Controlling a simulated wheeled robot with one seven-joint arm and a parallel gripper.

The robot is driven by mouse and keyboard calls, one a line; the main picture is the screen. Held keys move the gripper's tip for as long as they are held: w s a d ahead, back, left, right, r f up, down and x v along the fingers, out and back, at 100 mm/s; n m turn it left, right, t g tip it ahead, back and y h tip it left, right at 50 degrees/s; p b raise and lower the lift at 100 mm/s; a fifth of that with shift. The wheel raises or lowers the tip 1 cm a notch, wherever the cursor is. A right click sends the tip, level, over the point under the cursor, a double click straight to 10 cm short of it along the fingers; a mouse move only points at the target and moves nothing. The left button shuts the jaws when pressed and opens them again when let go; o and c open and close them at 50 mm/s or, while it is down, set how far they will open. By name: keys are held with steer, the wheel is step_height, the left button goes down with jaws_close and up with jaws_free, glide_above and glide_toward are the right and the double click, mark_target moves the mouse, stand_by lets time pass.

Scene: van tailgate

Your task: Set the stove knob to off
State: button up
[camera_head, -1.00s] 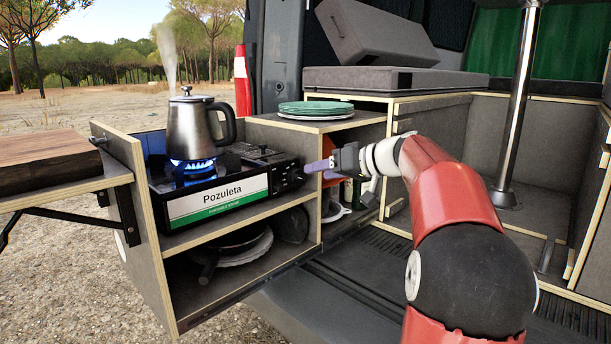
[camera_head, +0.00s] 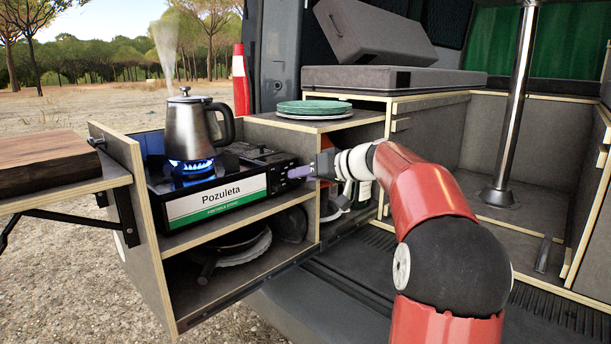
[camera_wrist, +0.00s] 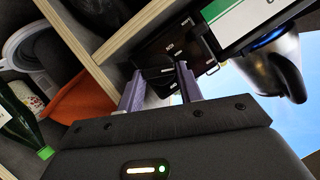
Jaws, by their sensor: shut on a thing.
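The portable stove (camera_head: 217,201), labelled Pozuleta, sits on the upper shelf of the tailgate unit. A blue flame (camera_head: 191,165) burns under a steaming steel kettle (camera_head: 188,128). My gripper (camera_head: 297,172) reaches in from the right, with its purple fingers at the right end of the stove's front panel. In the wrist view, the fingers of my gripper (camera_wrist: 160,84) stand a little apart against the black control panel (camera_wrist: 172,50). The knob is dark and mostly hidden at the fingertips; its angle cannot be read. My gripper is shut on it.
Green plates (camera_head: 315,108) lie on the cabinet top right of the stove. A wooden divider runs close beside my fingers. In the wrist view, an orange item (camera_wrist: 78,98) and a green bottle (camera_wrist: 22,120) stand in the neighbouring compartment. A pan sits on the shelf below.

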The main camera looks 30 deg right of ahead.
steer(key=shift+c, duration=0.2)
steer(key=m+y, duration=0.1)
steer(key=m, duration=0.2)
steer(key=m+y+b, duration=0.1)
steer(key=m+y, duration=0.1)
steer(key=m, duration=0.1)
steer(key=f+m+t+y, duration=0.1)
steer(key=m+y, duration=0.1)
steer(key=m, duration=0.2)
steer(key=shift+w+d+f, duration=0.1)
steer(key=shift+w+d, duration=0.05)
steer(key=shift+d, duration=0.2)
steer(key=shift+m, duration=0.3)
stand_by(0.4)
steer(key=o, duration=1)
